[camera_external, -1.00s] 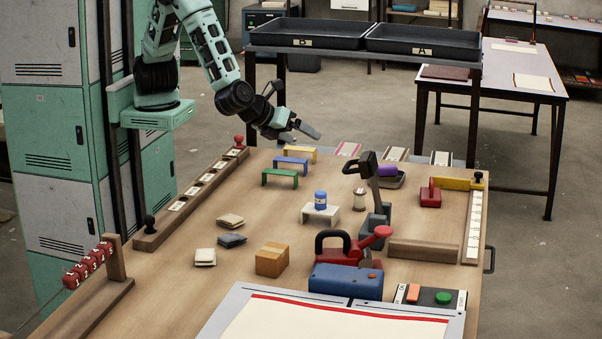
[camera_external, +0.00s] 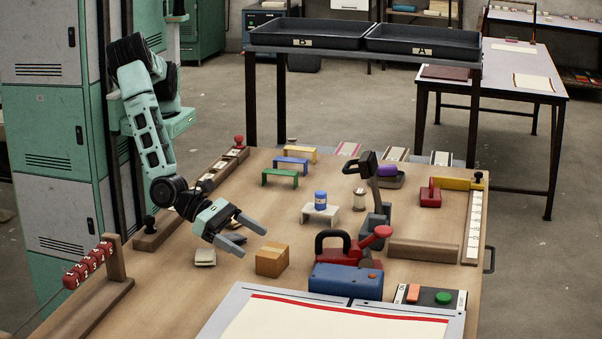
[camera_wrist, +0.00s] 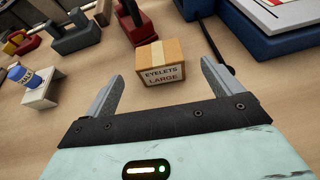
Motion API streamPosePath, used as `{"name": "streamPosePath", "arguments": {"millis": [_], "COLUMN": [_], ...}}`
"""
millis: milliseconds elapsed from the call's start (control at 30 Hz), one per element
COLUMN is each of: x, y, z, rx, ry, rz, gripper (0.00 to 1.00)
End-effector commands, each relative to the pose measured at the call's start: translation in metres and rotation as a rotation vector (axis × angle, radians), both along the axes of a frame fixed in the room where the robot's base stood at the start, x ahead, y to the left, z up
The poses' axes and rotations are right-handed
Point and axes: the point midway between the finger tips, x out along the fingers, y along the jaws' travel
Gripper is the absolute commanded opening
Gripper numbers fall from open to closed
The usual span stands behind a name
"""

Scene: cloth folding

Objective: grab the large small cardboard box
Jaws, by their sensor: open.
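The small cardboard box (camera_external: 272,259) sits on the wooden table, left of the blue tool. In the wrist view the box (camera_wrist: 161,72) has a paler tape strip on top and a label reading "EYELETS LARGE". My gripper (camera_external: 252,240) is open and empty, just left of the box and above the table. In the wrist view the two fingers of my gripper (camera_wrist: 160,75) point toward the box, which lies ahead between their tips. I see no contact with the box.
A blue tool (camera_external: 346,282) and a red-based press (camera_external: 345,254) stand right of the box. A white stand (camera_external: 320,215) carries a blue jar (camera_external: 320,200) behind it.

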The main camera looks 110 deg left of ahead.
Motion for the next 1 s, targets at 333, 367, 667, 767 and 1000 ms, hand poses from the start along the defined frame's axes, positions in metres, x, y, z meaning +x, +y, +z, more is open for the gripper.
{"name": "streamPosePath", "arguments": {"millis": [333,367,667,767,1000], "x": [0.037,0.039,0.076,0.083,0.084], "y": [-0.003,-0.003,-0.006,-0.007,-0.008], "z": [-0.015,-0.016,-0.032,-0.035,-0.036], "rx": [0.0,0.0,-0.001,-0.001,-0.001], "ry": [0.0,0.0,-0.001,0.0,0.0], "rz": [0.001,0.001,0.003,0.002,0.001], "gripper": [0.91,0.91,0.91,0.91,0.91]}}
